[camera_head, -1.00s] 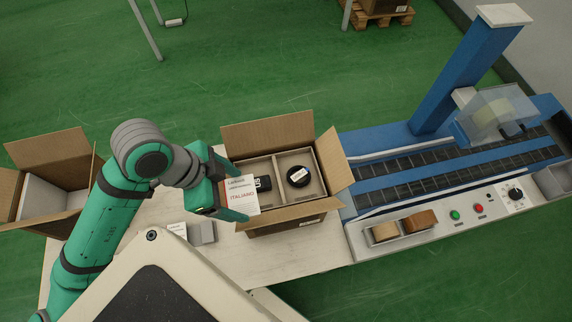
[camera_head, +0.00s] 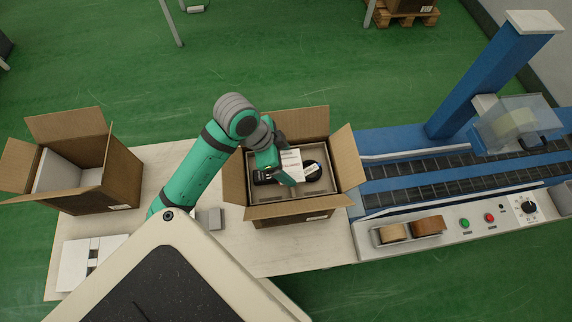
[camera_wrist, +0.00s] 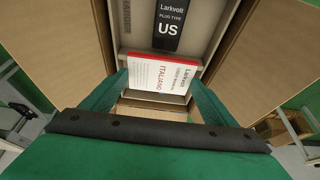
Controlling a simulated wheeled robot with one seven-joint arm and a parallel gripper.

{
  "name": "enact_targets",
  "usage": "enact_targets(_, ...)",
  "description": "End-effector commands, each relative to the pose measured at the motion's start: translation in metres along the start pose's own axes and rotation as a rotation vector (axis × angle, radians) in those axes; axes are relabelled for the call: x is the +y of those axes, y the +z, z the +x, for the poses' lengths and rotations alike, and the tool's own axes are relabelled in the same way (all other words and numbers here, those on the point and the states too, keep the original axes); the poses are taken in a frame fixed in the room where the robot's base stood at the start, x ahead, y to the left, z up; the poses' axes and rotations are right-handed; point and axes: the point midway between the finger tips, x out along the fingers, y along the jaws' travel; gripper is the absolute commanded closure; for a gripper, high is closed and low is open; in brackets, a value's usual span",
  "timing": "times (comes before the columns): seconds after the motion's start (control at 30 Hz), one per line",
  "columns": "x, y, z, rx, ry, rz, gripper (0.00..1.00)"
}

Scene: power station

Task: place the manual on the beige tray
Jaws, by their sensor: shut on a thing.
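The manual (camera_head: 293,160) is a white booklet with red "ITALIANO" lettering. My gripper (camera_head: 282,168) is shut on it and holds it over the open cardboard box on the table. In the wrist view the manual (camera_wrist: 163,76) sits between both fingers, its cover facing the camera. The beige tray (camera_head: 316,189) is the insert inside that box. I cannot tell whether the manual touches the tray.
The box's raised flaps (camera_head: 348,158) surround the tray. Another open box (camera_head: 75,165) stands on the left, with a white item (camera_head: 88,262) in front of it. A small grey block (camera_head: 212,218) lies beside the central box. A blue conveyor (camera_head: 450,165) adjoins on the right.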

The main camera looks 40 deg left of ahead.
Motion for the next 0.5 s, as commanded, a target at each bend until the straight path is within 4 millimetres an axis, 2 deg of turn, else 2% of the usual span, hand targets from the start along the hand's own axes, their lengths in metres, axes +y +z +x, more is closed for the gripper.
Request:
enact_targets(0.2, 0.000, 0.009, 0.026, 0.002, 0.002, -0.003, 0.41)
enact_targets(0.5, 0.000, 0.011, 0.030, 0.000, 0.002, -0.001, 0.41)
